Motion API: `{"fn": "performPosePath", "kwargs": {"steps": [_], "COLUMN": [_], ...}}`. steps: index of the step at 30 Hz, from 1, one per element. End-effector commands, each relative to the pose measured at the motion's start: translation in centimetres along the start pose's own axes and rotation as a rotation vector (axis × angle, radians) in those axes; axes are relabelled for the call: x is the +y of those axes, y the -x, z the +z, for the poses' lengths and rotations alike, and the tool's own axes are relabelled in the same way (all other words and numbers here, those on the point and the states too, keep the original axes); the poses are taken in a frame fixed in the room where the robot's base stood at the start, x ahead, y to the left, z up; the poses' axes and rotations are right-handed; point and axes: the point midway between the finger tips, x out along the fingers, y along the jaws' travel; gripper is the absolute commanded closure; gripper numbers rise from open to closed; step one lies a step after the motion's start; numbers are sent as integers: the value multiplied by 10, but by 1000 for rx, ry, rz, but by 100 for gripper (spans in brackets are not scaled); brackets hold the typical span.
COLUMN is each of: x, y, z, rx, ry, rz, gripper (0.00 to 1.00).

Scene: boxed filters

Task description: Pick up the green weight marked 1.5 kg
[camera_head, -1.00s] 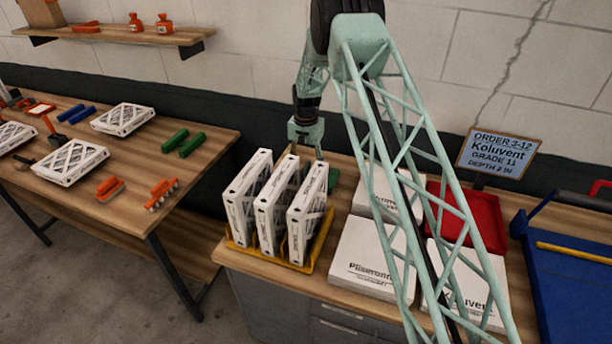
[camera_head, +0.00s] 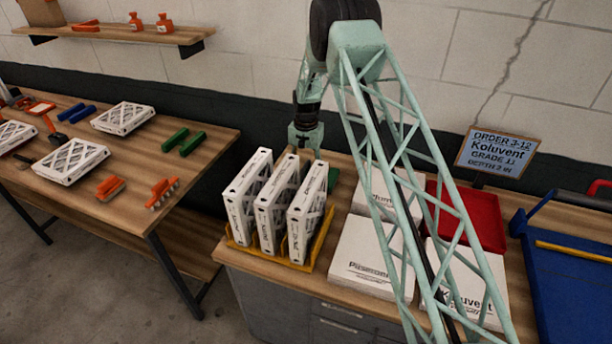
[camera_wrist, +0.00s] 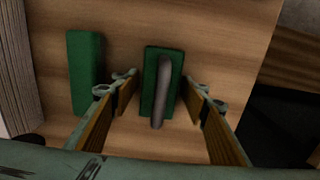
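In the wrist view, a green block with a grey bar-like handle (camera_wrist: 161,88) lies on the wooden worktop, between the two fingers of my gripper (camera_wrist: 162,92). My gripper is open, with a gap on each side of the block. A second, plain green block (camera_wrist: 86,72) lies to the left, outside the fingers. I can read no weight marking on either. In the head view my gripper (camera_head: 306,146) is behind the upright filters, which hide its fingertips. A bit of green (camera_head: 333,177) shows beside them.
Three upright white filters (camera_head: 272,210) stand in a yellow rack (camera_head: 320,247), close in front of my gripper. White boxes (camera_head: 365,262) and a red tray (camera_head: 478,215) are to the right. Green pieces (camera_head: 183,143) lie on the left table. The worktop's edge is near the blocks.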

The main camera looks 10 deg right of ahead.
Motion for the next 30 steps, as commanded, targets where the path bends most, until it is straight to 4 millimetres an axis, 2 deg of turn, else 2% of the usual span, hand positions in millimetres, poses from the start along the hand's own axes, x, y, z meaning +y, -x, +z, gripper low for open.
{"fn": "performPosePath", "kwargs": {"steps": [2,13,30], "x": [0,0,-1], "y": [0,0,9], "z": [0,0,-1], "rx": [0,0,3], "ry": [0,0,0], "rz": [0,0,-2], "gripper": [66,100,100]}}
